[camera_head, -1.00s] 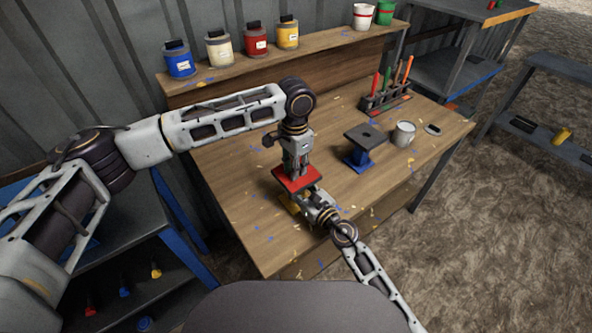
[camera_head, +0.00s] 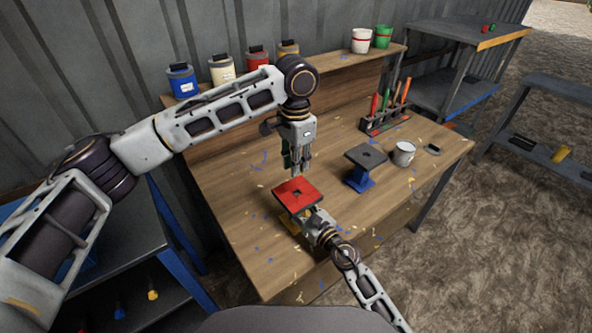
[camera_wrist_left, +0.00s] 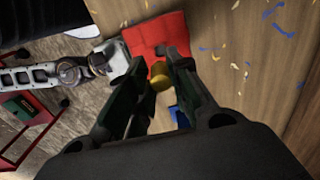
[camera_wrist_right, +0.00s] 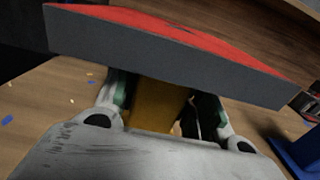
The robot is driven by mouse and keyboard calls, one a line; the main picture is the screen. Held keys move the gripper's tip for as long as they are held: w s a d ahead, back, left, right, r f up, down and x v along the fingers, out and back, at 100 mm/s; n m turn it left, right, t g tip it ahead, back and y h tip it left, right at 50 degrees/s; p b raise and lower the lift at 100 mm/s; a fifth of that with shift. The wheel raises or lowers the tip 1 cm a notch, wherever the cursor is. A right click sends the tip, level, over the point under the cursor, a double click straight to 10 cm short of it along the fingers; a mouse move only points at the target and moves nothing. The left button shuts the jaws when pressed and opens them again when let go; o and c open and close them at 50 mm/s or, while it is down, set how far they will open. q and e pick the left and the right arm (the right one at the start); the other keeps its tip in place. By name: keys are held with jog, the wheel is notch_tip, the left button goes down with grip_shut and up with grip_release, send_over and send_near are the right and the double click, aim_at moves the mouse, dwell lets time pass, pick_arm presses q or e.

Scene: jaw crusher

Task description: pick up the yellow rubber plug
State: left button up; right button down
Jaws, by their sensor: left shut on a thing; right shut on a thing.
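The yellow rubber plug (camera_wrist_left: 160,77) shows between the fingertips of my left gripper (camera_wrist_left: 156,68) in the left wrist view. My left gripper (camera_head: 299,172) is shut on it, a little above the red plate (camera_head: 290,187). The plug is too small to make out in the head view. The red plate has a small dark hole in its middle and sits on a yellow stand (camera_wrist_right: 158,102). My right gripper (camera_wrist_right: 160,106) is shut on this stand's column under the plate. In the head view the right gripper (camera_head: 310,222) comes from the front right.
A blue stand with a dark top plate (camera_head: 366,157), a white cup (camera_head: 404,153) and a rack of tools (camera_head: 386,120) stand to the right on the wooden table (camera_head: 232,215). Paint pots (camera_head: 183,82) line the back shelf. Yellow and blue flecks dot the table.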

dwell(0.5)
jog(key=c, duration=0.8)
grip_release()
jog(key=shift+s, duration=0.1)
jog(key=shift+v, duration=5.9)
jog(key=shift+d, duration=0.1)
